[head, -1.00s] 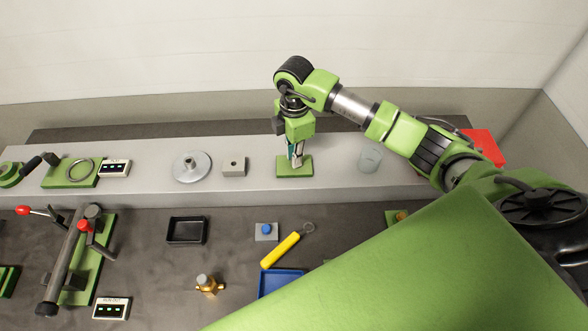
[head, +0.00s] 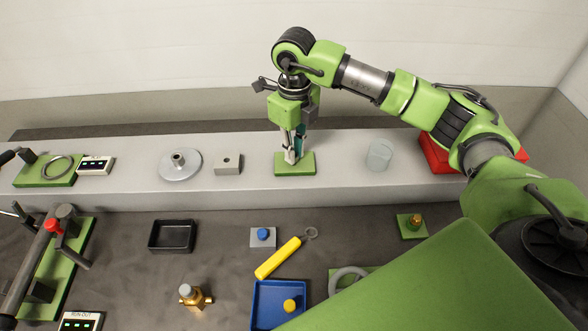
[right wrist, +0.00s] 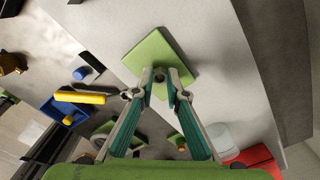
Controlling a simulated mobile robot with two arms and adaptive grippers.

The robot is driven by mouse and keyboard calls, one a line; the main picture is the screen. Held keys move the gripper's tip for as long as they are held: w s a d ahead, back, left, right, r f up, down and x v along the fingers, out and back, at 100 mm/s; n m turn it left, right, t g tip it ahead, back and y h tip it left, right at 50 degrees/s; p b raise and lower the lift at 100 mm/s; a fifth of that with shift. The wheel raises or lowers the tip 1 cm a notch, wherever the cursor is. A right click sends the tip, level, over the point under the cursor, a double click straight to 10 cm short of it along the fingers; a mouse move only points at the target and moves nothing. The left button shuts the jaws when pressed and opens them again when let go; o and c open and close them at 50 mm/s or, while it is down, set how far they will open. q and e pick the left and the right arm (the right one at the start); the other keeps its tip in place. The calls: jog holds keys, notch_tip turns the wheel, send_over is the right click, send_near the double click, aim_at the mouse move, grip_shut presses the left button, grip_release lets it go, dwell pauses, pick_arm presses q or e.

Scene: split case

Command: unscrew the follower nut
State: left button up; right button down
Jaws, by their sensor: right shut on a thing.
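My right gripper (head: 293,158) points down over a green plate (head: 281,170) on the raised grey shelf. In the right wrist view its two fingertips (right wrist: 160,76) are closed together on a small dark piece (right wrist: 160,75) at the middle of that green plate (right wrist: 150,54). The piece is mostly hidden by the fingertips, so I cannot tell its shape or make out the follower nut's thread. In the head view the fingers cover it.
On the shelf, a grey block (head: 228,164) and flanged disc (head: 180,166) stand left of the plate; a clear cup (head: 379,155) and red bin (head: 436,155) stand right. Below lie a black tray (head: 172,237), a yellow-handled tool (head: 278,258), a blue tray (head: 263,298) and a brass fitting (head: 190,297).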

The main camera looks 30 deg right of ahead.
jog(key=shift+r, duration=0.2)
jog(key=shift+r+p, duration=1.3)
jog(key=shift+r, duration=0.85)
